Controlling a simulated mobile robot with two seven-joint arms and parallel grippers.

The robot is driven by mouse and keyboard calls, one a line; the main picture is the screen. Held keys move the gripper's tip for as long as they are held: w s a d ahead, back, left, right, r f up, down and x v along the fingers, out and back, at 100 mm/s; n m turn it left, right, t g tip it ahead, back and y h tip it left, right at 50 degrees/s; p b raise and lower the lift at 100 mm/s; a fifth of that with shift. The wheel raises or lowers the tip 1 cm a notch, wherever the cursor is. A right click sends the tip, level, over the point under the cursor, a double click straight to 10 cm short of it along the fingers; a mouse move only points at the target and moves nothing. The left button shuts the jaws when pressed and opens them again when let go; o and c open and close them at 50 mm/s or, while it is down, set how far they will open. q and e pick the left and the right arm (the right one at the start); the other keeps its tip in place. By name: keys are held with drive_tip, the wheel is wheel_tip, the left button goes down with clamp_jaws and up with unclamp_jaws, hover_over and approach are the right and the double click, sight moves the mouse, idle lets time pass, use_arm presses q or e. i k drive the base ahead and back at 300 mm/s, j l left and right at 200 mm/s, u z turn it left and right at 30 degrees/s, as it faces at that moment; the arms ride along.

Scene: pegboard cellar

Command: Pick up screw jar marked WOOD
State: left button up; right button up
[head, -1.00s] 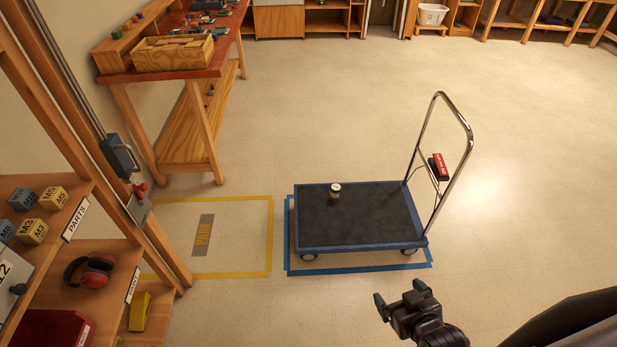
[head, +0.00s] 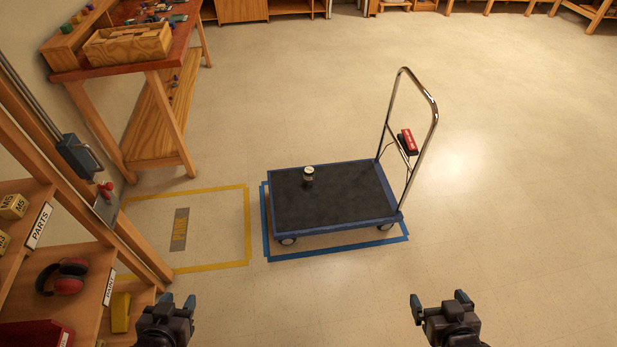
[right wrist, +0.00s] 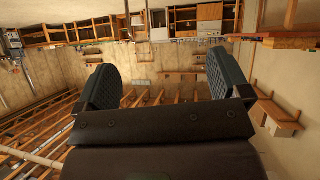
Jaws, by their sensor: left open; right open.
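A small jar (head: 308,175) with a light lid stands upright on the dark deck of the blue-edged platform cart (head: 335,203), left of the deck's middle. Its marking is too small to read. My left gripper (head: 179,300) is open and empty at the bottom left, in front of the shelf. My right gripper (head: 440,298) is open and empty at the bottom, nearer than the cart and to its right. The right gripper's two fingers also show apart in the right wrist view (right wrist: 150,88), with nothing between them. Both grippers are well away from the jar.
The cart has a tall chrome handle (head: 434,112) on its right, with a red device (head: 407,141) on it. A wooden shelf (head: 85,262) with red earmuffs (head: 62,277) stands at left. A workbench (head: 125,62) is at the back left. The floor right of the cart is clear.

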sight(308, 171)
drive_tip(key=i+j+u, duration=0.4)
drive_tip(key=i, duration=0.3)
drive_tip(key=i+u, duration=0.4)
drive_tip(key=i, duration=0.3)
